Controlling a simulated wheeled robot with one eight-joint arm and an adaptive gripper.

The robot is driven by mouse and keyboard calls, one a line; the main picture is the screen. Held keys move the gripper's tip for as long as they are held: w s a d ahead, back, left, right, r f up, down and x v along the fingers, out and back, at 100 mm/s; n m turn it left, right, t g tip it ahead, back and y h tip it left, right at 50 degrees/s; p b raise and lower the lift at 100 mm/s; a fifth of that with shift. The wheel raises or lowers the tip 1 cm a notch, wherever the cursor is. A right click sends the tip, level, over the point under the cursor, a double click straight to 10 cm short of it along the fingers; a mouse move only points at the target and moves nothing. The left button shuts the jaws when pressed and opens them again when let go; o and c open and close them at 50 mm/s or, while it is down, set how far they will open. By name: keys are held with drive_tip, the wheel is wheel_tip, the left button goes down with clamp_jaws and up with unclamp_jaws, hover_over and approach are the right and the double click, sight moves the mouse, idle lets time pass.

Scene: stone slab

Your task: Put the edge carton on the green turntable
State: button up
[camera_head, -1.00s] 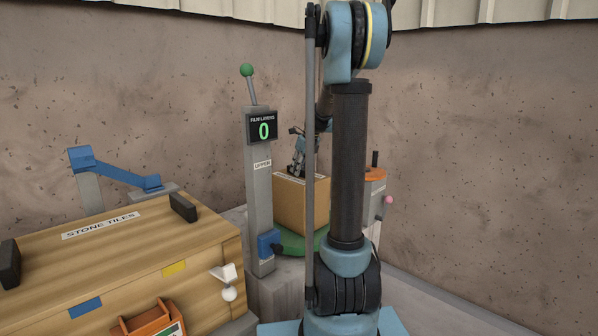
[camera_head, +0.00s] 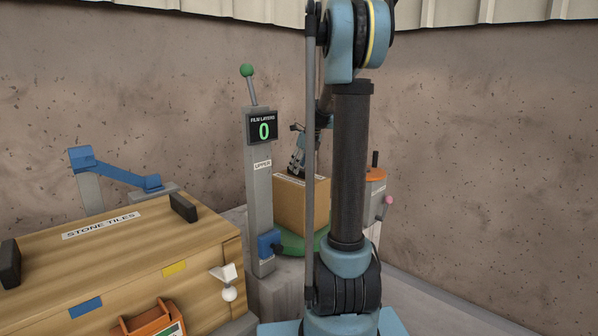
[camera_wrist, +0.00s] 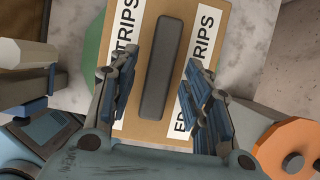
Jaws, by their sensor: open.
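The edge carton (camera_head: 302,203) is a brown cardboard box with white labels. In the head view it sits on the green turntable (camera_head: 291,243), whose rim shows under its left front side. In the wrist view the carton's top (camera_wrist: 150,130) has a dark grey handle bar (camera_wrist: 163,68) between two labels. My gripper (camera_wrist: 158,72) is open, with a finger on each side of the bar and apart from it. In the head view my gripper (camera_head: 297,168) is just above the carton's top. My arm hides the carton's right part.
A grey post (camera_head: 259,205) with a green-knobbed lever and a display reading 0 stands left of the carton. An orange-topped device (camera_head: 376,175) stands to its right. A wooden crate labelled STONE TILES (camera_head: 140,235) fills the left front. A blue lever (camera_head: 120,174) stands behind the crate.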

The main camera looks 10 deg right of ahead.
drive_tip(key=v, duration=1)
drive_tip(key=s+a+f+n+h, duration=0.1)
drive_tip(key=s+a+f+n, duration=0.15)
drive_tip(key=s+n, duration=0.6)
drive_tip(key=s+a+f+n, duration=0.1)
drive_tip(key=s+f+n, duration=0.35)
drive_tip(key=s, duration=0.75)
drive_tip(key=s+f+n+g+h, duration=0.1)
drive_tip(key=s+f+n, duration=1.4)
drive_tip(key=s, duration=0.4)
drive_tip(key=shift+s+d+f+n+h, duration=0.25)
drive_tip(key=shift+s+f+n+h, duration=0.05)
drive_tip(key=shift+n, duration=0.2)
drive_tip(key=shift+w+f+g, duration=0.2)
drive_tip(key=shift+w+g, duration=0.1)
drive_tip(key=shift+w, duration=0.2)
